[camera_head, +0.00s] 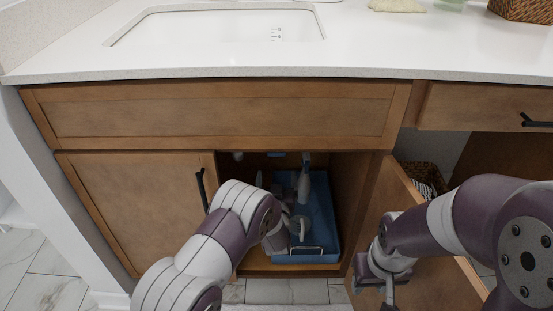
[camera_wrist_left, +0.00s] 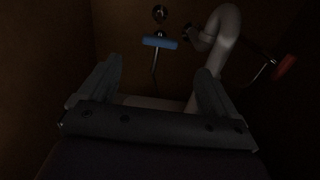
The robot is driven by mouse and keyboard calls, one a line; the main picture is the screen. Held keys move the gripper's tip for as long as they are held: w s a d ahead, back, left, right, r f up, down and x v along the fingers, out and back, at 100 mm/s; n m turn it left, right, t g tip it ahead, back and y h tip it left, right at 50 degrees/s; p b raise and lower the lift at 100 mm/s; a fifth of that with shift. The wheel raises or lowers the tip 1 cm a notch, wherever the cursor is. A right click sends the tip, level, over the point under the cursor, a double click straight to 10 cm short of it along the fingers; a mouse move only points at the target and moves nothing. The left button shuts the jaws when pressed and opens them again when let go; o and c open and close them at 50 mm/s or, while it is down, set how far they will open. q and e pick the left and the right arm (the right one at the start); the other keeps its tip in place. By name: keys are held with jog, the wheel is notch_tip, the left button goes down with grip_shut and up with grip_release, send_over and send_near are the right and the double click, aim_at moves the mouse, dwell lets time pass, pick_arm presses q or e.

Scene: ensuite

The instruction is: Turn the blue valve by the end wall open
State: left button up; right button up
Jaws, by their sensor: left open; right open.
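The blue valve (camera_wrist_left: 160,43) shows in the left wrist view as a small blue crossbar handle at the back of the dark cabinet, with a thin line hanging below it. My left gripper (camera_wrist_left: 157,80) is open and empty, its two fingers spread below and in front of the blue valve, apart from it. In the head view my left arm reaches into the open cabinet, and its gripper (camera_head: 277,238) is low in the opening, partly hidden by the wrist. My right gripper (camera_head: 378,280) is open at the open cabinet door (camera_head: 375,205); contact is unclear.
A red valve (camera_wrist_left: 286,67) is on the right side in the left wrist view. A white drain pipe (camera_wrist_left: 228,25) curves between the valves. A blue bin (camera_head: 325,215) with bottles stands inside the cabinet. The left door (camera_head: 135,195) is shut.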

aim_at(276, 156)
pick_arm(q)
jog(key=w+b, duration=0.4)
jog(key=w, duration=0.6)
jog(key=shift+f+b, duration=0.1)
jog(key=shift+b, duration=0.2)
jog(key=c, duration=1.1)
jog(key=shift+o, duration=0.2)
